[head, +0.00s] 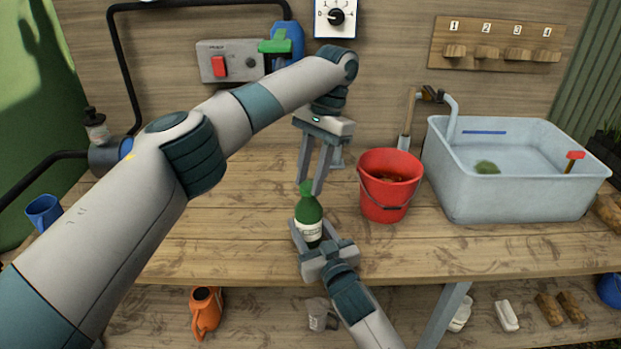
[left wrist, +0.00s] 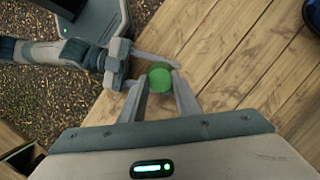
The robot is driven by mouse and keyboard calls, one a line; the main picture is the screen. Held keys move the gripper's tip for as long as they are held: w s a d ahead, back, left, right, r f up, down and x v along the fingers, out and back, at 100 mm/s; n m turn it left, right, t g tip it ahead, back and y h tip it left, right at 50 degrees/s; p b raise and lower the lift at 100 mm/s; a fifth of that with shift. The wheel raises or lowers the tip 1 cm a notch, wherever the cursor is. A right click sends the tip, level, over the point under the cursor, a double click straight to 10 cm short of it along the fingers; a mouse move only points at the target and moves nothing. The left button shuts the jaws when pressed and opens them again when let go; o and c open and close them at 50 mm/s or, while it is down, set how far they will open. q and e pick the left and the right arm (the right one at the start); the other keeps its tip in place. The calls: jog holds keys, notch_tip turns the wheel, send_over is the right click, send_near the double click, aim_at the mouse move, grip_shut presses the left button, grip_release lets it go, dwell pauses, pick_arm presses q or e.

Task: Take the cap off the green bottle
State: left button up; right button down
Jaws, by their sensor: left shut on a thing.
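The green bottle (head: 309,211) with a white label stands upright at the table's front middle; its base is hidden by my right gripper. Its green cap (head: 307,187) is at the neck, and it shows as a round green top in the left wrist view (left wrist: 160,78). My left gripper (head: 310,187) points down from above, its fingertips shut on the cap. My right gripper (head: 312,230) comes in from the front, with a finger on each side of the bottle's lower body, and looks shut on it.
A red bucket (head: 390,187) stands close to the right of the bottle. A grey water basin (head: 520,203) is farther right. A blue cup (head: 43,212) is at the far left. An orange jug (head: 206,312) and other items lie on the lower shelf. The table left of the bottle is mostly clear.

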aim_at(311, 184)
pick_arm(q)
jog(key=shift+r, duration=0.65)
jog(key=shift+r, duration=0.15)
jog(key=shift+r, duration=0.45)
jog(key=v, duration=0.2)
jog(key=shift+s+r, duration=0.15)
jog(key=shift+r, duration=0.3)
pick_arm(e)
jog(key=shift+d, duration=0.2)
pick_arm(q)
jog(key=shift+a+r, duration=0.1)
jog(key=shift+r, duration=0.2)
pick_arm(e)
jog(key=shift+s, duration=0.1)
jog(key=shift+r, duration=0.1)
jog(key=c, duration=0.8)
grip_release()
